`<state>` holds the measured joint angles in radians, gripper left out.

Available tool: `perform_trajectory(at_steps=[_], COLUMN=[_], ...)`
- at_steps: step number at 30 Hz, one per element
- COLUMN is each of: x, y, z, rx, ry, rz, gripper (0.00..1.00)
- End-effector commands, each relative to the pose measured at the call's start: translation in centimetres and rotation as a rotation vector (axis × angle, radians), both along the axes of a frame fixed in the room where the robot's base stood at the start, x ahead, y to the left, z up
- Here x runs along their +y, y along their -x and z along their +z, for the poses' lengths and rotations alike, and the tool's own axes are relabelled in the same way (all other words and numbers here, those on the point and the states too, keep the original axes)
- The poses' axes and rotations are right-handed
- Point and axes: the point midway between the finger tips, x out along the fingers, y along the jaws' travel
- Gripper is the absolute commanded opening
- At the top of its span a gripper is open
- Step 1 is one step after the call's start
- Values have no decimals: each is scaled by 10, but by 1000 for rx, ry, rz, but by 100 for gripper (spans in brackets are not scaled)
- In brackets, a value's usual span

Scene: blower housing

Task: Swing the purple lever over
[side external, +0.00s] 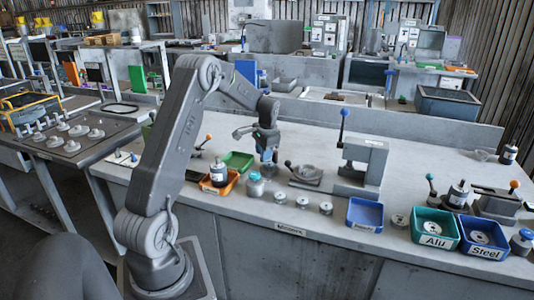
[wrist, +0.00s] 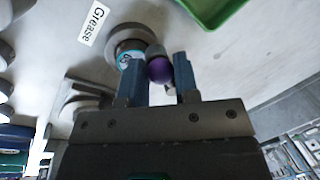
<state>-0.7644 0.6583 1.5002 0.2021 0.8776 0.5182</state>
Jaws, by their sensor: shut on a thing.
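The purple lever shows in the wrist view as a purple ball knob (wrist: 160,70) with a short grey part behind it. My gripper (wrist: 160,83) has its two blue fingers on either side of this knob and is shut on it. In the side external view my gripper (side external: 267,158) points down over the bench, near the green tray. The purple knob cannot be made out in that view. The lever's pivot is hidden in both views.
A grey pot with a teal top (side external: 255,184) stands close in front of my gripper. A green tray (side external: 238,153) and an orange tray (side external: 230,182) lie to the left. A black-knobbed lever fixture (side external: 305,175) and a blue-levered press (side external: 365,165) stand to the right.

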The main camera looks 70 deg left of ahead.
Motion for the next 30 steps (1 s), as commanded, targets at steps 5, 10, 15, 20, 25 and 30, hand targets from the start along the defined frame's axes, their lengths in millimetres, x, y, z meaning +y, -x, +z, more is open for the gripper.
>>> perform_trajectory(at_steps=[5, 10, 15, 20, 25, 30], x=[10, 19, 29, 37, 45, 51], y=[2, 3, 3, 1, -2, -6], z=[1, 1, 1, 1, 1, 1], rx=[-4, -4, -4, -4, -3, -4], ry=[-3, -3, -3, -4, -4, -5], rz=[-165, -326, -486, -637, -790, -921], gripper=[5, 5, 5, 5, 5, 5])
